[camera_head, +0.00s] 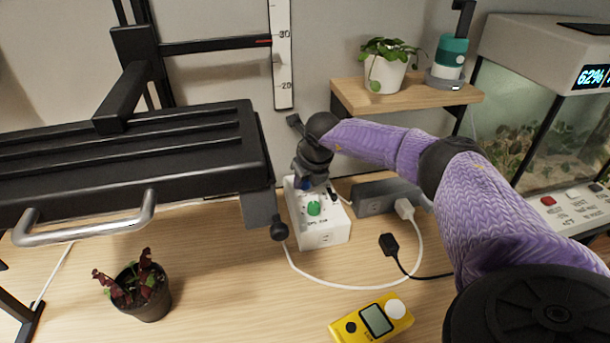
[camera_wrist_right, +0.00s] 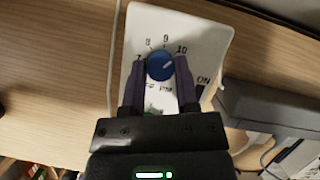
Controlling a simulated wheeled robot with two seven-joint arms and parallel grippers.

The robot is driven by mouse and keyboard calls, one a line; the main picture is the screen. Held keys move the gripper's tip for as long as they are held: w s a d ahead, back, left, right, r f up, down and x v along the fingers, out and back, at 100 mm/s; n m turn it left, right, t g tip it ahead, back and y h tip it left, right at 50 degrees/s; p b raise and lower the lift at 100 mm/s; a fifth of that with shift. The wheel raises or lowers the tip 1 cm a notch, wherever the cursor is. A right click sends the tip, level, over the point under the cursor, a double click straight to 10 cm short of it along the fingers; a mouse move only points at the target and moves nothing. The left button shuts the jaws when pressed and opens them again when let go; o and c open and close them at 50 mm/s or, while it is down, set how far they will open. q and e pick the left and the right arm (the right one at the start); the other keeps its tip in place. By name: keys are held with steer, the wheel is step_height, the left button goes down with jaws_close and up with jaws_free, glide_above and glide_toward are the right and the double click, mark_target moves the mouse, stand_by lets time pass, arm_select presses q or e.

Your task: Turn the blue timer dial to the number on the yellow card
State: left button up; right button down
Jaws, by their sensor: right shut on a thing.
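The white timer box (camera_head: 325,238) stands on the wooden bench, with a green knob (camera_head: 314,208) on its face. In the wrist view the blue dial (camera_wrist_right: 160,66) sits on the white box face (camera_wrist_right: 205,30), with the printed numbers 7, 8, 9 and 10 around it. A pale pointer line on the dial points up and right, roughly toward 10. My right gripper (camera_wrist_right: 160,75) is shut on the blue dial, one finger on each side. In the head view this gripper (camera_head: 306,182) covers most of the dial. I see no yellow card. My left gripper is out of view.
A black lamp (camera_head: 130,150) with a metal handle overhangs the left. A potted plant (camera_head: 142,290) stands below it. A grey power strip (camera_head: 385,197) with cables lies right of the box. A yellow meter (camera_head: 372,320) lies in front. A terrarium (camera_head: 530,120) is at right.

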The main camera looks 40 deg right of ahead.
steer(key=shift+d+n+y, duration=0.1)
steer(key=shift+n+y, duration=0.4)
steer(key=shift+n, duration=0.7)
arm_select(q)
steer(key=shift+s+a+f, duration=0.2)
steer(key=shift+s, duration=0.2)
arm_select(e)
steer(key=shift+n, duration=0.5)
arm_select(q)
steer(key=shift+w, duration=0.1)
arm_select(e)
steer(key=shift+c, duration=1.8)
jaws_free()
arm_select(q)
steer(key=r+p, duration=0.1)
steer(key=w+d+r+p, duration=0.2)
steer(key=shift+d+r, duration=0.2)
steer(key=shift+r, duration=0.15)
arm_select(e)
steer(key=v, duration=1)
steer(key=shift+s+d+f, duration=0.1)
steer(key=shift+d+f, duration=0.05)
